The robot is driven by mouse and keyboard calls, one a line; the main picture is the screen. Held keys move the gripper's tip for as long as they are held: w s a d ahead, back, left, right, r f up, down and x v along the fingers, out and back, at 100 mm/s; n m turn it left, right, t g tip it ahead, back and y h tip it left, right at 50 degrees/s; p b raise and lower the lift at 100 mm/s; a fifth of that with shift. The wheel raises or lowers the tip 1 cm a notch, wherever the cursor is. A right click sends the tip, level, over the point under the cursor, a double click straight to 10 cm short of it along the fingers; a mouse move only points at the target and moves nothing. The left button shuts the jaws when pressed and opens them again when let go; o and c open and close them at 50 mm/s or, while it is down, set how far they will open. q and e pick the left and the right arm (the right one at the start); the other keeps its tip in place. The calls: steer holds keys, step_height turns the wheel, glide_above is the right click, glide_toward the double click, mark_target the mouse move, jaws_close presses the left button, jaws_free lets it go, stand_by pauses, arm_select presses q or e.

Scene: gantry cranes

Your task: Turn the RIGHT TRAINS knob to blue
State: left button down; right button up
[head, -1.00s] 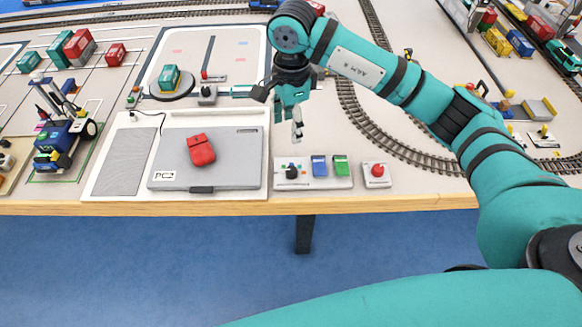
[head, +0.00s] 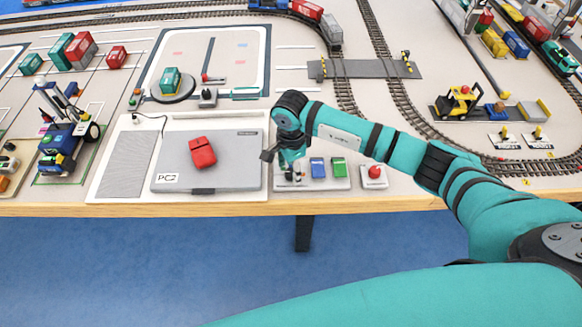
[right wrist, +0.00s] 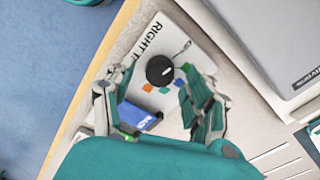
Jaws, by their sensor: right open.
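The RIGHT TRAINS knob (right wrist: 160,69) is a round black knob with a white mark, on a white panel (right wrist: 155,28) lettered "RIGHT". In the head view the gripper mostly hides the knob.
On the same panel are a blue switch (head: 317,167) and a green switch (head: 339,167). A red button (head: 374,171) stands on its own box to the right. The table edge (head: 350,204) is close in front.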

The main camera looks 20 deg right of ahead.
steer(key=shift+f, duration=0.45)
steer(key=shift+c, duration=0.2)
jaws_close()
